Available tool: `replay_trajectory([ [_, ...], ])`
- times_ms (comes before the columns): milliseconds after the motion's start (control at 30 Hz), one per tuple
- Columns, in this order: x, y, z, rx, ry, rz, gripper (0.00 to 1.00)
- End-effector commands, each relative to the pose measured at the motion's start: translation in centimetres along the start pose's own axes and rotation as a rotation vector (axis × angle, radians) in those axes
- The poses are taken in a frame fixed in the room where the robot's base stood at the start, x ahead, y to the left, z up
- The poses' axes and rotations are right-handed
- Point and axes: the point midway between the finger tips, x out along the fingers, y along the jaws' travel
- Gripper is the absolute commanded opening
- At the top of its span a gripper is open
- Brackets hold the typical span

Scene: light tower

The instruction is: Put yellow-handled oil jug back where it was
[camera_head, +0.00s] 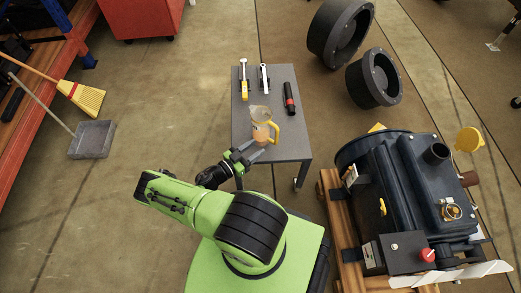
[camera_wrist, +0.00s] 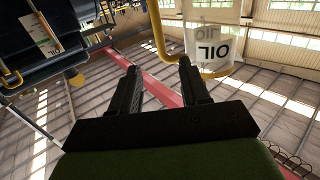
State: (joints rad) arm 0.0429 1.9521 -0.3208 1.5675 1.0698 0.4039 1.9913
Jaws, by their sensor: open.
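The oil jug (camera_head: 261,131) is clear, with a yellow handle and rim and amber contents. It appears to stand on the near part of the grey table (camera_head: 287,147), handle to the right. My gripper (camera_head: 255,150) is open and empty, at the table's near edge, close to the jug. In the wrist view the open fingers (camera_wrist: 160,68) have nothing between them. The jug's OIL label (camera_wrist: 209,45) shows beyond and right of the fingertips there. Whether a finger touches the jug I cannot tell.
A dark engine (camera_head: 405,190) on a wooden pallet stands close on the right. Black round parts (camera_head: 374,79) lie behind it.

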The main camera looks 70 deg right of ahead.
Motion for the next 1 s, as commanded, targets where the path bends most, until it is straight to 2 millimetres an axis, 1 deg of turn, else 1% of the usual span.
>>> replay_trajectory([
  [333,-0.4,-0.4,-0.1,-0.001,-0.004,0.005,0.46],
  [367,-0.6,-0.6,-0.3,-0.003,-0.013,0.01,0.46],
  [467,-2.2,-2.1,-1.7,-0.029,-0.086,0.049,0.46],
  [567,-5.2,-4.1,-4.2,-0.095,-0.229,0.096,0.46],
  [667,-8.6,-5.7,-7.2,-0.184,-0.404,0.107,0.46],
  [733,-11.1,-6.6,-9.8,-0.254,-0.537,0.083,0.46],
  [767,-12.2,-6.8,-11.0,-0.286,-0.595,0.064,0.46],
  [800,-13.8,-7.1,-12.7,-0.33,-0.672,0.029,0.46],
  [867,-16.0,-7.2,-15.4,-0.396,-0.782,-0.042,0.46],
  [900,-17.5,-7.1,-17.2,-0.441,-0.85,-0.099,0.46],
  [967,-19.6,-6.7,-20.1,-0.509,-0.943,-0.204,0.46],
  [1000,-20.9,-6.2,-22.0,-0.554,-0.996,-0.286,0.46],
])
